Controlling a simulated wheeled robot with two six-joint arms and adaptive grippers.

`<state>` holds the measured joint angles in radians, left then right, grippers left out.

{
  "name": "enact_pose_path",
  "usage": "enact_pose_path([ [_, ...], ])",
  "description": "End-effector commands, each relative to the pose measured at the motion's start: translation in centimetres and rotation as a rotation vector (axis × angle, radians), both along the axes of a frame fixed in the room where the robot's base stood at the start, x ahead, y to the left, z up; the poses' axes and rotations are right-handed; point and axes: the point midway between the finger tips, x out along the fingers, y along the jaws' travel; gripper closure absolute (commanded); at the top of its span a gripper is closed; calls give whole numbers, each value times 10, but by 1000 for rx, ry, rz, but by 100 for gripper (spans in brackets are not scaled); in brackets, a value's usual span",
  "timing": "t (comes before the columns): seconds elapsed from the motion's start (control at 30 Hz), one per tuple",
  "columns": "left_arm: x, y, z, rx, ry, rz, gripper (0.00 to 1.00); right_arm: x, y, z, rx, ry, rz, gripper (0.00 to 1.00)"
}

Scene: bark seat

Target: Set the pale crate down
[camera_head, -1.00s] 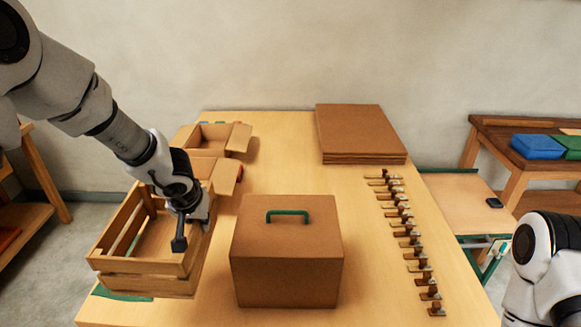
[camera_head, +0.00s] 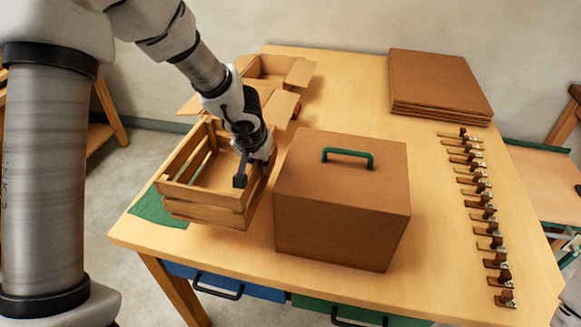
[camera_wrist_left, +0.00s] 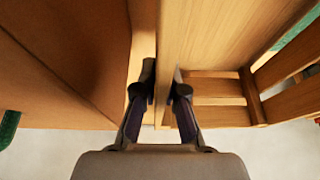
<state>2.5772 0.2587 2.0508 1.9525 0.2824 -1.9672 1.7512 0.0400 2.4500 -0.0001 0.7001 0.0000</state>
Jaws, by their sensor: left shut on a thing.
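The pale crate (camera_head: 203,203), of slatted wood and empty, is at the left of the table, close beside the large brown box. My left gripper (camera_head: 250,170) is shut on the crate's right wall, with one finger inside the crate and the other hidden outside. The left wrist view shows the gripper's fingers (camera_wrist_left: 163,85) on both sides of the crate's wall (camera_wrist_left: 225,30). A green mat (camera_head: 158,212) shows at the crate's left and front. I cannot tell whether the crate's underside touches the table. My right gripper is out of view.
The brown box (camera_head: 335,220) with a green handle is right of the crate. Open cartons (camera_head: 258,68) lie behind it. Flat cardboard (camera_head: 440,85) is stacked at the back right. A row of several small clamp-like pieces (camera_head: 482,213) runs down the table's (camera_head: 430,235) right side.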

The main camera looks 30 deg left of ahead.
Motion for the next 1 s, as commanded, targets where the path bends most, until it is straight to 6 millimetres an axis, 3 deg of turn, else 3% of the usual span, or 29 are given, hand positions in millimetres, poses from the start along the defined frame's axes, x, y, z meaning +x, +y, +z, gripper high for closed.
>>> enact_pose_path([
  [0.03,0,0,-17,1,1,-1,100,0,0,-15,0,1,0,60],
  [0.13,0,0,-42,1,2,-1,100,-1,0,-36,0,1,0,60],
  [0.47,0,0,-92,1,1,-1,100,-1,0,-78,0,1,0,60],
  [0.87,0,0,-95,1,1,-1,100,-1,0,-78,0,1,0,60],
  [0.9,-1,0,-96,0,2,0,83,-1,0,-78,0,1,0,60],
  [0.93,-1,0,-96,-1,2,1,72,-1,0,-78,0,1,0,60],
  [0.97,-1,0,-95,-1,2,1,65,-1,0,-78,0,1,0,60],
  [1.0,-1,0,-95,-1,2,1,65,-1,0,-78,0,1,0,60],
])
